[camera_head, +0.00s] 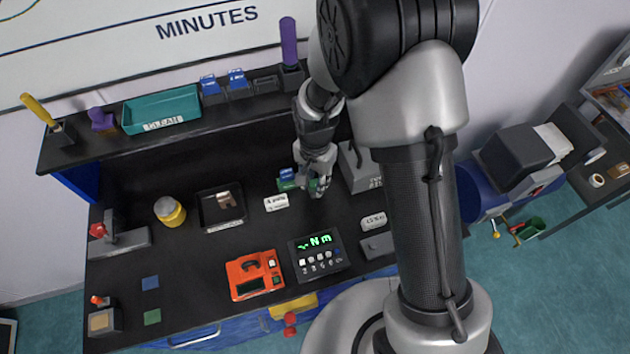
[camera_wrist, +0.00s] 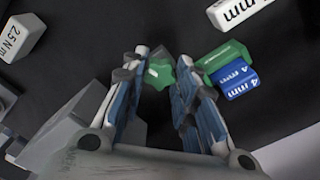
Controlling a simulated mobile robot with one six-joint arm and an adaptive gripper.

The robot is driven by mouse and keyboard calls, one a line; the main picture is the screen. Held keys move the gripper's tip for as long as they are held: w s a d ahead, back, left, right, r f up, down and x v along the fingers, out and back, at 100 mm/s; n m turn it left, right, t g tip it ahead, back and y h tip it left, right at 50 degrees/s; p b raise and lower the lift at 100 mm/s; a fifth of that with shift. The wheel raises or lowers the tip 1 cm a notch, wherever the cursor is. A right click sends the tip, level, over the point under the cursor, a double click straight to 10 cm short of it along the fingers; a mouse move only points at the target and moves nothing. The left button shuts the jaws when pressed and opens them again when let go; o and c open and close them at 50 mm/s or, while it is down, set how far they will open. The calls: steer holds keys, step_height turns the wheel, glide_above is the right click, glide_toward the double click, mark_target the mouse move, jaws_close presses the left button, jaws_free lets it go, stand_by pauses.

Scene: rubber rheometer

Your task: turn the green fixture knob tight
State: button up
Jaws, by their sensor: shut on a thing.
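The green fixture knob (camera_wrist: 159,73) shows in the wrist view between my fingertips. It has a lobed rim. My gripper (camera_wrist: 162,70) is shut on it, one finger on each side. In the head view my gripper (camera_head: 318,182) reaches down to the back middle of the black bench, and the knob is mostly hidden behind the fingers. A green block (camera_wrist: 224,57) and a blue block marked "4 mm" (camera_wrist: 236,80) lie just right of the knob in the wrist view.
A white block marked "mm" (camera_wrist: 236,10) is near the blocks, and a white "25 Nm" block (camera_wrist: 24,38) is at the upper left. A grey device (camera_wrist: 75,125) stands close left of my fingers. An orange meter (camera_head: 255,275) and a green-lit display (camera_head: 318,256) stand in front.

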steer(key=m, duration=0.3)
steer(key=shift+m, duration=0.3)
steer(key=m+b, duration=0.1)
steer(key=m, duration=0.3)
steer(key=shift+m, duration=0.3)
steer(key=o, duration=0.9)
